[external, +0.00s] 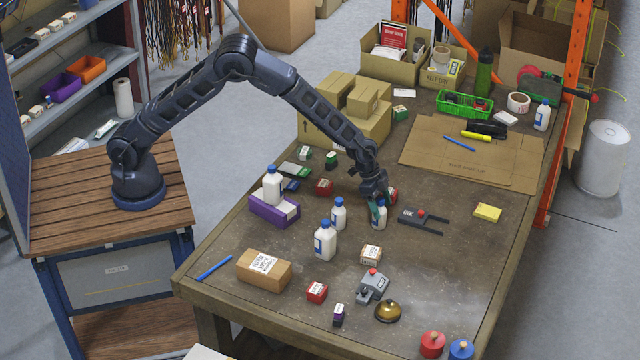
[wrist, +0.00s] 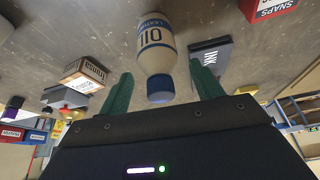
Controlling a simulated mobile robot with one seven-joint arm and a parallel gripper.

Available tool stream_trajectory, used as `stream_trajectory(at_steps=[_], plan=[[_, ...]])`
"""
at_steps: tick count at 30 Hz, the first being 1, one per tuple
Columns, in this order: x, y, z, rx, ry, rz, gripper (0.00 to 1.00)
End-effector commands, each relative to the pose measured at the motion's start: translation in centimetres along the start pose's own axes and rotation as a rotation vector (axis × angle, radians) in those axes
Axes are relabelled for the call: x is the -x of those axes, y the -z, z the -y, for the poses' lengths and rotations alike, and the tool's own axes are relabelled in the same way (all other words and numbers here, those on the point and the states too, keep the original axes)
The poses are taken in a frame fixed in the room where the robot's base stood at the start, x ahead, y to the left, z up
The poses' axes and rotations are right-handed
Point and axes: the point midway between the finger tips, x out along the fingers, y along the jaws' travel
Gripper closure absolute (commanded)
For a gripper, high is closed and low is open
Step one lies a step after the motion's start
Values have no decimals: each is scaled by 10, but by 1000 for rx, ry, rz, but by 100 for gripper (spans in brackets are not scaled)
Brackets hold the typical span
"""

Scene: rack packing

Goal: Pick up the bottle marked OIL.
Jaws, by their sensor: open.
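The bottle marked OIL (wrist: 157,45) is white with a blue cap and blue label bands. It fills the upper middle of the wrist view, cap towards me, between my two green fingers. In the external view it stands upright on the table (external: 455,265), partly hidden by my fingers; its blue label (external: 379,218) shows. My gripper (wrist: 160,82) is open, with a visible gap on the finger sides near the cap. In the external view my gripper (external: 376,203) is low over the table at this bottle.
Similar white bottles stand left of it: one nearby (external: 339,214), one in front (external: 325,241), and one at a purple box (external: 273,212). A dark INK item (external: 410,215) lies close right. A red box (external: 392,194) is just behind. The table's right front has free room.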

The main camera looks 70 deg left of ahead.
Motion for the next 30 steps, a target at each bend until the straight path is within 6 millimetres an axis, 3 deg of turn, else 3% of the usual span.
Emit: stream_trajectory(at_steps=[4, 13, 21, 30], plan=[[-13, -1, 1, 1, 0, 1, 35], [-15, 0, 1, 1, 0, 0, 35], [-15, 0, 1, 1, 0, 0, 84], [-12, 1, 1, 1, 0, -1, 84]])
